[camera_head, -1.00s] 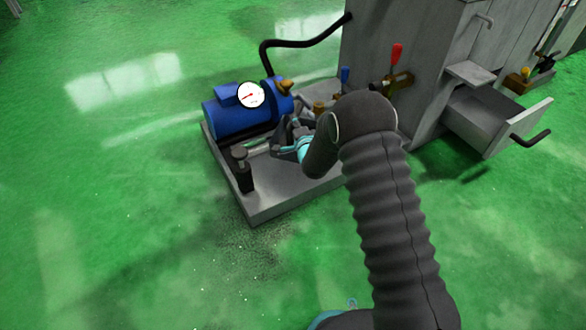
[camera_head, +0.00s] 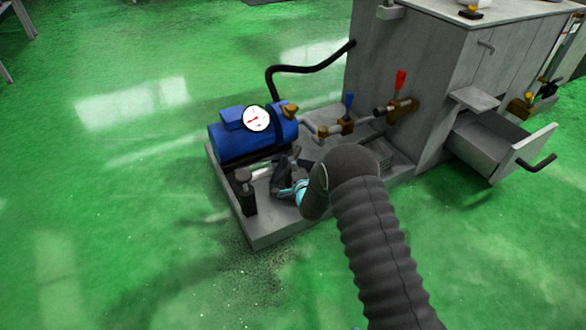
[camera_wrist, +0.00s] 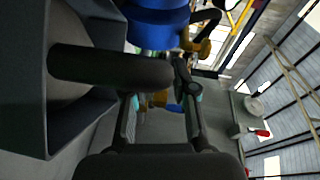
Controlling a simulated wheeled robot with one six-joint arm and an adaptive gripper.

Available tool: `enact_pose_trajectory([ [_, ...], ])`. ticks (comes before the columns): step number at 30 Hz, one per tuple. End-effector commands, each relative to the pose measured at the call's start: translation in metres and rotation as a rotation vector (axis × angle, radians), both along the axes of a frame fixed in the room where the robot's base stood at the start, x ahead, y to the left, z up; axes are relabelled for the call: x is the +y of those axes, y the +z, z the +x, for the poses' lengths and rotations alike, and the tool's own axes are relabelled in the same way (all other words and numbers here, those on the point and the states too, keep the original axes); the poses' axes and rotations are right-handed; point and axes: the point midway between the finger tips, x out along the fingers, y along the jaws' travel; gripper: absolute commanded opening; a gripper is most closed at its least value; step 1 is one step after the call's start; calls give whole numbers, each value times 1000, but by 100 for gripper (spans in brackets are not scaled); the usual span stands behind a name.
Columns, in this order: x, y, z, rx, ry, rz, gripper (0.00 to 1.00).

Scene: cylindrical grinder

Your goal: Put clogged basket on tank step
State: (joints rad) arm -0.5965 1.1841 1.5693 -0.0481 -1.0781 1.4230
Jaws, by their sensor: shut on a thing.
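The bar joins a grey, dark-edged body (camera_wrist: 25,110) at the left, cut off by the frame. I cannot tell for certain that this is the clogged basket. The grey tank (camera_head: 410,70) stands at the right, with a small flat step (camera_head: 475,98) on its side, which looks bare.
The blue motor (camera_head: 250,137) carries a white gauge (camera_head: 257,118). A black post (camera_head: 247,198) stands at the tray's left. Blue (camera_head: 348,103) and red (camera_head: 400,80) valve levers sit near the tank. An open drawer (camera_head: 495,145) juts out below the step.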

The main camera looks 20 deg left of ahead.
Motion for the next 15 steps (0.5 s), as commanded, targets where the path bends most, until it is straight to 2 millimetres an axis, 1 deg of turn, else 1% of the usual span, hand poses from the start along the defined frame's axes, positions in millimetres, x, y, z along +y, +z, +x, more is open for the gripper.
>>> enact_pose_trajectory([
  [2,0,-6,0,-3,0,2,0],
  [9,0,-6,1,-3,0,2,0],
  [14,0,-10,1,-3,0,2,0],
  [15,0,-11,0,0,0,0,34],
])
